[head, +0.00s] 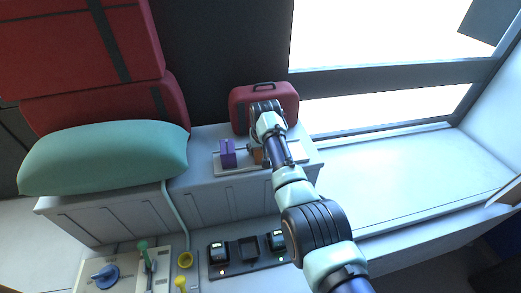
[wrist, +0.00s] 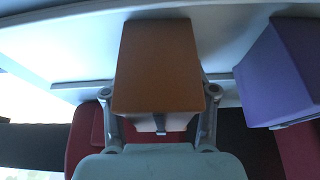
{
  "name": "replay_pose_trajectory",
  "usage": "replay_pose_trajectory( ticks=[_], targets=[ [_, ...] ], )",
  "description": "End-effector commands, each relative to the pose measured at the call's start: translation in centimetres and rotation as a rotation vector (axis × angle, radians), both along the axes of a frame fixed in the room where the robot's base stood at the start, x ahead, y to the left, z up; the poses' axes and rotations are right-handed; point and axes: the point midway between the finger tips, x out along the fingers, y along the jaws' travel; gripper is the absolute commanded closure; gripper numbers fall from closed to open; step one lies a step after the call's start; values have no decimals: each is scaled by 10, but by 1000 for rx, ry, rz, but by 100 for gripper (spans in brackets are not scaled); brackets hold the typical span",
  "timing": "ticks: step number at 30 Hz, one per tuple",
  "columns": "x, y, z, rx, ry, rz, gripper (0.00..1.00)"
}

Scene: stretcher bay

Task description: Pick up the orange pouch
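The orange pouch (head: 258,156) shows as a small patch on a pale tray (head: 226,173), mostly hidden behind my arm in the head view. In the wrist view the pouch (wrist: 158,68) is a brown-orange block, large and central. The fingers of my gripper (wrist: 158,100) stand on either side of it, close to its left and right faces.
A purple pouch (head: 227,153) stands left of the orange one on the tray, and close on the right in the wrist view (wrist: 285,75). A red case (head: 240,104) stands behind. A teal cushion (head: 100,160) lies left. Clear pale surface (head: 390,180) extends right.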

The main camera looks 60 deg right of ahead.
Motion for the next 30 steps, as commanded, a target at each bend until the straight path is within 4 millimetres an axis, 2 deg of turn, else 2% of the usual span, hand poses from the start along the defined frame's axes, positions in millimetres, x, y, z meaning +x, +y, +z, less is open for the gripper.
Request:
replay_pose_trajectory(
  ticks=[1, 6, 13, 17, 20, 23, 30],
  targets=[
    [0, 0, 0, 0, 0, 0, 62],
    [0, 0, 1, -1, -1, 0, 87],
    [0, 0, 2, -1, -1, 0, 88],
    [0, 0, 10, -2, -1, 0, 88],
    [1, -1, 26, -4, -3, 0, 88],
    [1, -1, 51, -6, -4, 0, 88],
    [1, -1, 134, -5, -4, 0, 88]
  ],
)
